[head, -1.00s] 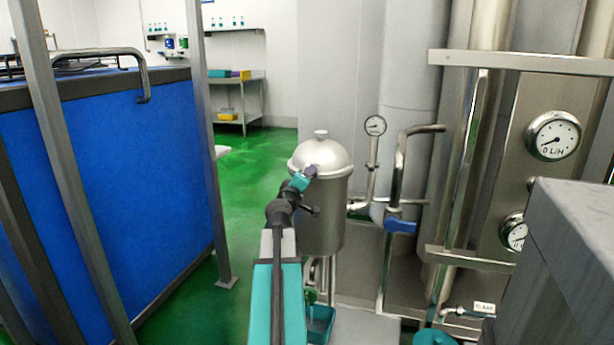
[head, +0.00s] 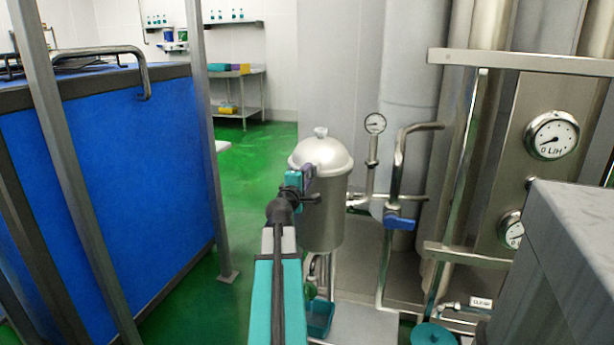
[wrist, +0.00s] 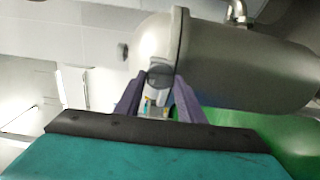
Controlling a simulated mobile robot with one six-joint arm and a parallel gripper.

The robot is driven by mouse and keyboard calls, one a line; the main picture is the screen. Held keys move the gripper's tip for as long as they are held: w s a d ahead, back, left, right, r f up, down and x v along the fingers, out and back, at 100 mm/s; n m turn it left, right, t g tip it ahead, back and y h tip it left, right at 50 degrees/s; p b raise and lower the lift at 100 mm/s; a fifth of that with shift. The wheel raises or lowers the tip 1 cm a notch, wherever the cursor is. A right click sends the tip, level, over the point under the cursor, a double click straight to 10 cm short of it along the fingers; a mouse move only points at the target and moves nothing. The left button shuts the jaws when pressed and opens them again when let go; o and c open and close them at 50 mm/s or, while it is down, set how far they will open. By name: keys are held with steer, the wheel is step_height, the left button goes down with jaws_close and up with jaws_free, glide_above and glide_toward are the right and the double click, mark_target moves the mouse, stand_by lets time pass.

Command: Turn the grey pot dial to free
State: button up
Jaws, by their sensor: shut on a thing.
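The grey pot (head: 322,215) is a steel cylinder with a domed lid and a small top knob. It stands upright in the head view, and its body also shows large and tilted in the wrist view (wrist: 235,65). My gripper (head: 308,171) is at the pot's left front side, just below the lid rim. In the wrist view my gripper (wrist: 160,84) has its two purple fingers on either side of the small grey dial (wrist: 160,76), shut on it. The dial's setting cannot be read. In the head view the gripper hides the dial.
A pressure gauge (head: 375,123) and a blue-handled valve (head: 400,222) stand on pipes right of the pot. A grey cabinet (head: 565,255) is at the right front. A blue panel (head: 110,170) and metal posts are at left. Green floor lies between.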

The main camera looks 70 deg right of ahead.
steer(key=o, duration=1)
steer(key=shift+c, duration=0.2)
steer(key=a+b, duration=0.3)
steer(key=a, duration=0.5)
steer(key=shift+s+a+f+b, duration=0.15)
steer(key=shift+s+a+b, duration=0.1)
steer(key=shift+b, duration=0.1)
steer(key=a+b, duration=0.1)
steer(key=b, duration=0.4)
steer(key=shift+s, duration=0.1)
steer(key=a+b, duration=0.1)
steer(key=b, duration=0.4)
steer(key=shift+a, duration=0.2)
